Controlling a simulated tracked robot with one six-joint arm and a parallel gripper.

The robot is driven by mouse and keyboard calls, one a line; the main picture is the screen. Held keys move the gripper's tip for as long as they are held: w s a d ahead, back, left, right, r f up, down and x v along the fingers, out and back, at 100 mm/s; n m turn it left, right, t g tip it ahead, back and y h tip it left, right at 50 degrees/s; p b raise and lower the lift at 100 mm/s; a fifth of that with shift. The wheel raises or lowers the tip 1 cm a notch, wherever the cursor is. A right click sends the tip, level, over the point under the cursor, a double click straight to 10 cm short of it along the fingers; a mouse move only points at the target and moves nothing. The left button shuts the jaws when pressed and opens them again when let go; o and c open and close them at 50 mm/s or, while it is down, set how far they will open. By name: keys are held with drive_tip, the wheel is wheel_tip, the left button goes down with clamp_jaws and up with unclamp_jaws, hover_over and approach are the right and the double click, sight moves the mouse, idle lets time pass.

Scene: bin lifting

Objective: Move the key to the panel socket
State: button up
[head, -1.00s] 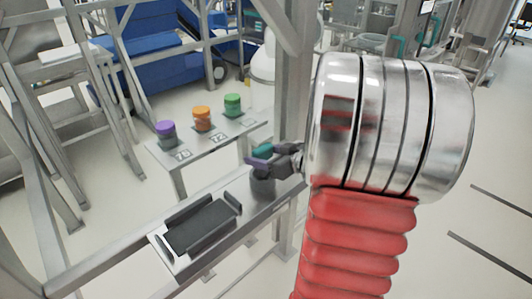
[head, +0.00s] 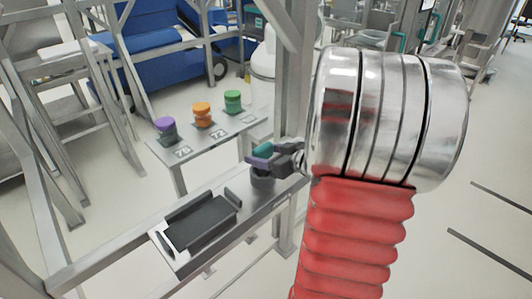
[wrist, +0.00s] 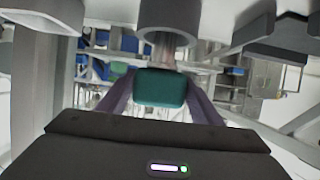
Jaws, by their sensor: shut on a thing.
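My gripper (head: 263,154), with purple fingers, is shut on a teal block, the key (head: 262,149). In the wrist view the key (wrist: 160,88) sits between both fingers. A dark grey cylinder, which looks like the panel socket (head: 262,183), stands on the metal ledge right below the gripper. A grey cylinder also shows at the top of the wrist view (wrist: 182,15), with a pale stem-like shape between it and the key. I cannot tell whether the key touches the socket or is in it. The gripper's wrist is partly hidden behind my arm.
A dark tray (head: 205,222) with raised edges lies on the ledge to the left. Behind it, a stand (head: 190,150) holds purple (head: 166,127), orange (head: 203,112) and green (head: 233,101) capped cylinders. A metal post (head: 290,95) rises close behind the gripper.

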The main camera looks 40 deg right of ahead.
drive_tip(key=shift+f, duration=1.25)
idle(0.8)
drive_tip(key=o, duration=1.3)
drive_tip(key=o, duration=0.5)
drive_tip(key=shift+c, duration=0.2)
drive_tip(key=shift+r, duration=0.1)
drive_tip(key=shift+r, duration=4.4)
